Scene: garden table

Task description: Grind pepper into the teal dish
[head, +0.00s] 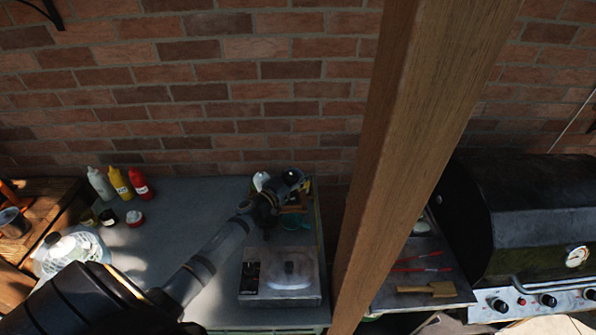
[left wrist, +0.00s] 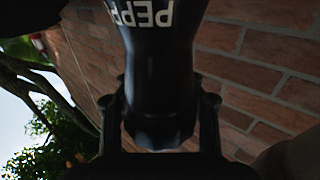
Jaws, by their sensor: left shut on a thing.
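The pepper mill (left wrist: 160,75) is black with white lettering reading "PEPP", upside down in the left wrist view. My left gripper (left wrist: 163,108) is shut on it, one finger on each side. In the head view my left arm reaches across the table from the lower left, and its gripper (head: 291,182) is at the back right of the table, near the wall. The teal dish (head: 297,221) lies just in front of and below the gripper, partly hidden by the arm. The mill's tilt is hard to tell in the head view. My right gripper is not in view.
A white bottle (head: 261,181) stands beside the gripper. Red, yellow and white squeeze bottles (head: 120,183) stand at the back left. A wooden post (head: 405,150) rises right of the table, before the grill (head: 520,220).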

